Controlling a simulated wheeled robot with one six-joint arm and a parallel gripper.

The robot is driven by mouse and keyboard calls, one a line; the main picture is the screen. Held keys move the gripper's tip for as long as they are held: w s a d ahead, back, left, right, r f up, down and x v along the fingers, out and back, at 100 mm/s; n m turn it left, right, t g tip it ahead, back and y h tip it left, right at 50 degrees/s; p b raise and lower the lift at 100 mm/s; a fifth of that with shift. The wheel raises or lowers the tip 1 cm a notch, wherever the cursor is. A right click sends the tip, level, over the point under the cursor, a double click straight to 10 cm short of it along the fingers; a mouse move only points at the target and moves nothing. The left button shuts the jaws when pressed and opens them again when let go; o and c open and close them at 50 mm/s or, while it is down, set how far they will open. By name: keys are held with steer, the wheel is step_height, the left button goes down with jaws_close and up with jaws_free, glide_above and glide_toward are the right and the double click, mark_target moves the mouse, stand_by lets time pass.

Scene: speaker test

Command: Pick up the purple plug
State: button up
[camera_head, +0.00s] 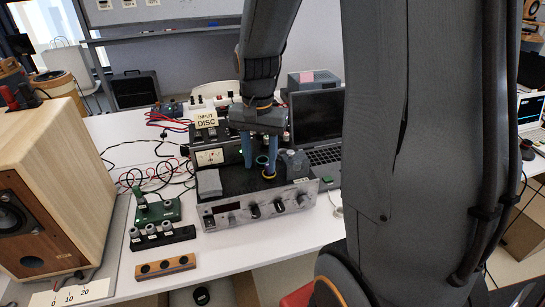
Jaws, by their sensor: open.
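I cannot make out a purple plug in the head view; it may be hidden or too small to tell. My gripper (259,168) points down over the black top of the silver-fronted amplifier (226,218). Its two blue fingers are apart, with nothing visibly held between them.
A wooden speaker (62,165) stands at left. Black and red cables (150,170) lie beside the amplifier. A laptop (318,115) stands behind.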

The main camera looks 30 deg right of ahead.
mark_target(267, 164)
steer(key=w+d+r+m+p, duration=0.1)
steer(key=d+m, duration=0.1)
steer(key=w+d+r+m+p, duration=0.1)
steer(key=w+r, duration=0.1)
steer(key=shift+w+d+r+m+p, duration=0.1)
steer(key=shift+d+r+m+p, duration=0.2)
steer(key=shift+d+m+p, duration=0.1)
steer(key=shift+w+d, duration=0.15)
step_height(267, 164, down, 2)
steer(key=shift+f+m+p, duration=0.15)
steer(key=shift+m+p, duration=0.15)
steer(key=shift+p, duration=0.1)
steer(key=f+p, duration=0.1)
steer(key=f, duration=0.1)
steer(key=s+f+p, duration=0.1)
steer(key=f, duration=0.1)
steer(key=shift+f, duration=0.7)
steer(key=shift+c, duration=0.5)
jaws_close()
